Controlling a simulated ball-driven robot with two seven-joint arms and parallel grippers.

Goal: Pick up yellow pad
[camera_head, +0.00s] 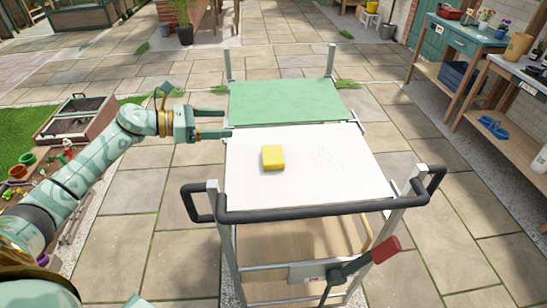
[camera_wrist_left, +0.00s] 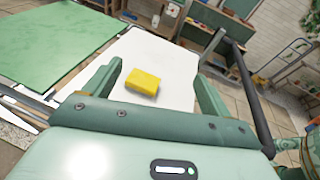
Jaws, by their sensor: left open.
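The yellow pad (camera_head: 273,157) is a small block lying flat on the white top (camera_head: 335,180) of a cart, left of the middle. My left gripper (camera_head: 228,124) is open and empty. It is at the left edge of the cart, near the seam between the white and green tops, up and to the left of the pad and apart from it. In the left wrist view the pad (camera_wrist_left: 142,81) shows between the two open fingers (camera_wrist_left: 150,88), beyond their tips. My right gripper is not in view.
A green top (camera_head: 287,100) adjoins the white one on its far side. A black handle rail (camera_head: 320,210) runs along the cart's near edge. Workbenches (camera_head: 470,45) stand at the right. Most of the white top is clear.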

